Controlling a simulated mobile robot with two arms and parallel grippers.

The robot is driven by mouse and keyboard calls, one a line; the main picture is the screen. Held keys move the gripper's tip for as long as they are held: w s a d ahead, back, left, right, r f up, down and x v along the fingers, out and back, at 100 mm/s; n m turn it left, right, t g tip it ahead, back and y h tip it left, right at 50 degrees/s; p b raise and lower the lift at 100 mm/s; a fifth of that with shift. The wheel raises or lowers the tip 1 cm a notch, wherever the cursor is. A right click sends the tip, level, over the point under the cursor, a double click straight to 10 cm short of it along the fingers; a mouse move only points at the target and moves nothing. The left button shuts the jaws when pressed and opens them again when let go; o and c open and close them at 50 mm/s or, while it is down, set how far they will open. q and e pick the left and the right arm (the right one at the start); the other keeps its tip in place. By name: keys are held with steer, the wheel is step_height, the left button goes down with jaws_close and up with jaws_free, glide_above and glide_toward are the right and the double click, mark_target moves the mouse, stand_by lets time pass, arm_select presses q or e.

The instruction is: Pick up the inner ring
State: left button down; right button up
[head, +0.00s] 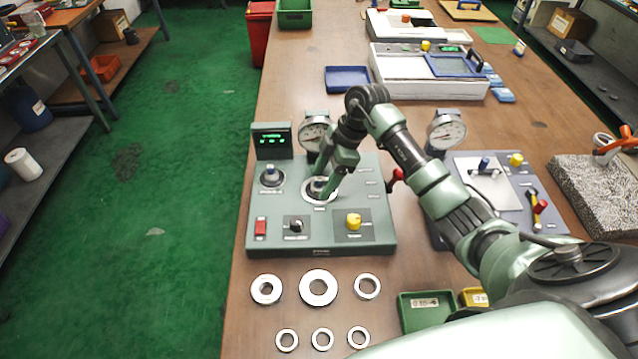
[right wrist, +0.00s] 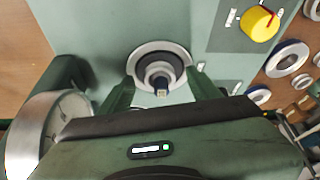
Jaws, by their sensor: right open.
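My right gripper (head: 328,188) points down at the round silver seat (head: 309,191) on the green test panel (head: 285,240). In the right wrist view its two open fingers (right wrist: 160,92) stand on either side of a stepped metal post (right wrist: 160,76), with nothing seen clamped between them. A silver rim (right wrist: 134,60) with a dark inside surrounds the post. Loose metal rings lie on the table in front of the panel, the largest (head: 304,287) in the middle of the back row. No label shows which one is the inner ring. My left gripper is not in view.
A dial gauge (head: 315,128) and a green display (head: 271,139) stand behind the panel. A red-handled lever (head: 395,178) is at its right edge. A yellow knob (head: 354,221) is on its front. A green bin (head: 424,312) sits right of the rings.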

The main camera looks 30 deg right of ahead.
steer(key=shift+f, duration=0.1)
jaws_close()
